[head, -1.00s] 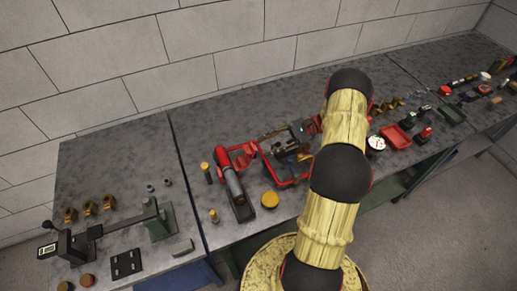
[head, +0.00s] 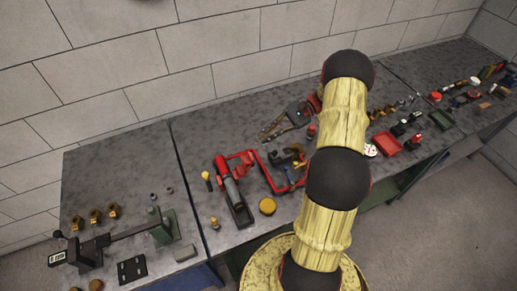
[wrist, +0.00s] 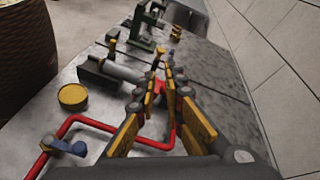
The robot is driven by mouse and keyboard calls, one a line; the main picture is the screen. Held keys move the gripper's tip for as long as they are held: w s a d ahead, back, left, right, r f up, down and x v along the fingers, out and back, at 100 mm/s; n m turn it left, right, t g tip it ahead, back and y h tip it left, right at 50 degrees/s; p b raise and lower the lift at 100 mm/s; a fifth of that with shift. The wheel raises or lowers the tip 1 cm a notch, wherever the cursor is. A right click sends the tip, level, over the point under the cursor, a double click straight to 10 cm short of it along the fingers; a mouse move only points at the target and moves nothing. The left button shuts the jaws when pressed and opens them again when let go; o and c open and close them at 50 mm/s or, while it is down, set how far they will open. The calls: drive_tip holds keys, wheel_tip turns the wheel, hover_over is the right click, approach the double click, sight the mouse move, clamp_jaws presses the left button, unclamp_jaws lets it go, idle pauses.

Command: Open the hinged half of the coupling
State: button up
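A red pipe frame (head: 268,176) lies on the middle bench. A dark block-like part (head: 284,157) sits within it; I cannot make out which part is the coupling's hinged half. My gripper (head: 264,133) is above the bench, behind the frame, with its fingers pointing left. In the wrist view my gripper (wrist: 165,76) has its yellow-padded fingers apart, with nothing visibly held. The red pipe (wrist: 88,121) passes below the fingers there, and a red part (wrist: 168,100) shows between them. A blue-ended lever (wrist: 66,147) is at lower left.
A grey cylinder with a red end (head: 232,190) lies left of the frame. A yellow round cap (head: 267,206) is in front. A green vise-like stand (head: 168,229) is on the left bench. A red tray (head: 387,145) is right of my arm. The bench's back left is clear.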

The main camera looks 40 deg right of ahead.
sight(247, 164)
wheel_tip(247, 164, up, 2)
drive_tip(key=shift+s+r+m+h+p, duration=0.15)
drive_tip(key=shift+m+h+p, duration=0.25)
drive_tip(key=shift+h+p, duration=0.45)
drive_tip(key=shift+c, duration=0.5)
drive_tip(key=d+f+m+h, duration=0.1)
drive_tip(key=d+f, duration=0.1)
drive_tip(key=s+d+f+m+h, duration=0.1)
drive_tip(key=f+m+h, duration=0.1)
drive_tip(key=d+f+m+g+h, duration=0.1)
drive_tip(key=d+f+h, duration=0.1)
drive_tip(key=shift+s+d+f, duration=0.15)
drive_tip(key=shift+d+f, duration=0.2)
clamp_jaws()
drive_tip(key=shift+m, duration=0.3)
drive_tip(key=x, duration=1)
drive_tip(key=shift+d, duration=0.1)
drive_tip(key=a, duration=0.1)
drive_tip(key=a+r, duration=0.1)
drive_tip(key=w+a, duration=0.1)
drive_tip(key=shift+a+r+p, duration=0.2)
drive_tip(key=shift+a+p, duration=0.05)
drive_tip(key=shift+p, duration=0.15)
